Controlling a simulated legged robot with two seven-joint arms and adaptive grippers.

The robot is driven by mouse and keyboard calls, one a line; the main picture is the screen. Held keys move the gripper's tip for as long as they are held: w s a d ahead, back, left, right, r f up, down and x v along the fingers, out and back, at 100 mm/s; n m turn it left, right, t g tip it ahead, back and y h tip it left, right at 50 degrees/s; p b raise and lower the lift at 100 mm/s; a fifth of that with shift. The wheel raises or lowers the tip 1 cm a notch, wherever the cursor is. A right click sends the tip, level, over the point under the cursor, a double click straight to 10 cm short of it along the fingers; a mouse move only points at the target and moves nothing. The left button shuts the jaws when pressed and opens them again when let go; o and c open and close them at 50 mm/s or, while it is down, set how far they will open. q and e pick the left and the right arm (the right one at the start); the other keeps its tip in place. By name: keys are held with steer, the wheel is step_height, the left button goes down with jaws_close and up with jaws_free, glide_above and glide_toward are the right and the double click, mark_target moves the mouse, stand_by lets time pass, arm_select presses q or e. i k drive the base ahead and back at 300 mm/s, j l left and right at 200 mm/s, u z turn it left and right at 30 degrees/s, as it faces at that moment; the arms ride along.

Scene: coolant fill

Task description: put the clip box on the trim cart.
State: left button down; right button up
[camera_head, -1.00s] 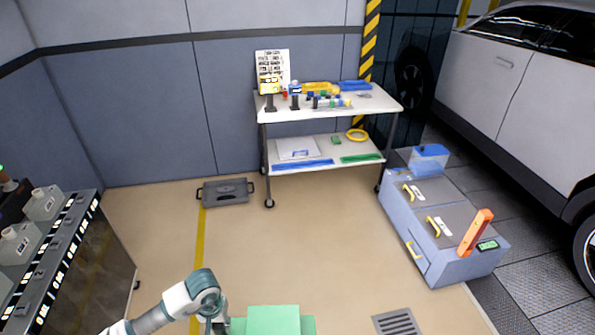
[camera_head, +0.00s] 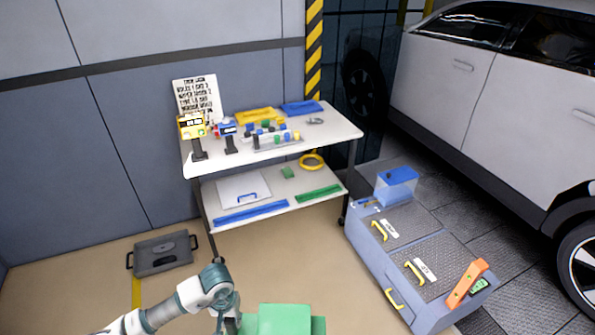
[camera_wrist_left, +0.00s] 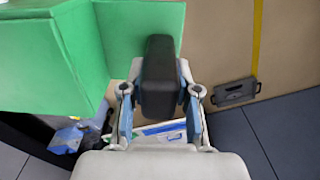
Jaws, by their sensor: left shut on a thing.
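A green box (camera_head: 278,320), which looks to be the clip box, shows at the bottom of the head view, cut off by the frame. Its green walls fill the upper left of the left wrist view (camera_wrist_left: 45,60). My left gripper (camera_head: 228,322) is beside its left side. In the left wrist view the gripper's fingers (camera_wrist_left: 160,100) are closed around a dark block-shaped grip (camera_wrist_left: 159,78) against the green wall. The trim cart looks to be the white two-shelf cart (camera_head: 335,130) ahead, beyond the box. My right gripper is not in view.
The top shelf holds a sign, small stands and coloured parts. The lower shelf (camera_head: 290,200) has a white case, strips and a yellow ring, with bare patches. A grey case (camera_head: 162,254) lies on the floor. A blue-grey chest (camera_head: 400,255) and a car (camera_head: 480,110) are right.

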mark_target(327, 130)
steer(key=i+z, duration=0.1)
steer(key=i, duration=0.45)
steer(key=i+j, duration=0.15)
steer(key=i, duration=0.45)
steer(key=i+z, duration=0.15)
steer(key=i, duration=0.4)
